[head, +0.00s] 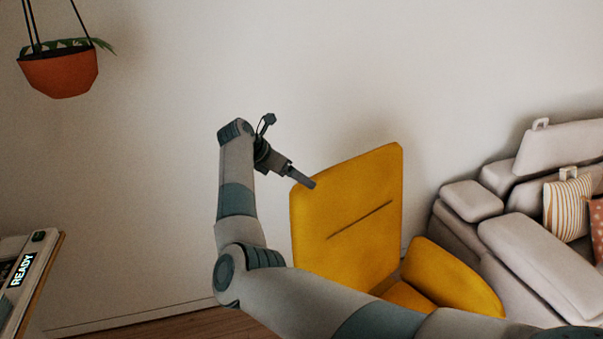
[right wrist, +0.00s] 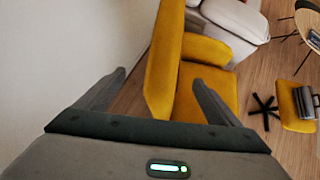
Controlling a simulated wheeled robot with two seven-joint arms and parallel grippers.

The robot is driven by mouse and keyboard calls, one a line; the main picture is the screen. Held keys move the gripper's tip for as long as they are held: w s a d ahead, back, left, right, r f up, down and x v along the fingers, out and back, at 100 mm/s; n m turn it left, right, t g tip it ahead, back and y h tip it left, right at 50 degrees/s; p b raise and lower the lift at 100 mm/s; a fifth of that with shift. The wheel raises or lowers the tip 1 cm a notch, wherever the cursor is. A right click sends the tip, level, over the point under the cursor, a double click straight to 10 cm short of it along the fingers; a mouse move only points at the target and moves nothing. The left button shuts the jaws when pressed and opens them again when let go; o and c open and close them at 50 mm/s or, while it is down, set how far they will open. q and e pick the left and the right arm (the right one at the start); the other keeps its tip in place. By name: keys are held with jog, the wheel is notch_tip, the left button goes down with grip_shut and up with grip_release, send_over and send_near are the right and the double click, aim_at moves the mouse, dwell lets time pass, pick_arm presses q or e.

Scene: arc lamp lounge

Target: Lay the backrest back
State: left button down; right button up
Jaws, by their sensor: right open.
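The yellow armchair's backrest (head: 345,225) stands close to upright in the head view, leaning slightly, with a dark slit across its face. My right gripper (head: 303,180) is at its upper left edge. In the right wrist view the fingers of my right gripper (right wrist: 157,77) are spread wide, with the backrest (right wrist: 166,55) showing between them. I cannot tell whether a finger touches it. The seat (right wrist: 200,88) and an armrest (head: 452,277) show beside the backrest. My arm hides the chair's lower part in the head view. My left gripper is out of view.
A grey sofa (head: 535,245) with cushions stands right of the chair. An orange hanging planter (head: 58,74) is at upper left. A device reading READY (head: 22,268) is at lower left. The wrist view shows a yellow stool (right wrist: 292,105) and wooden floor. A wall is behind.

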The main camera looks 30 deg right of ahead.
jog(key=shift+p+x, duration=0.6)
jog(key=shift+x, duration=1.55)
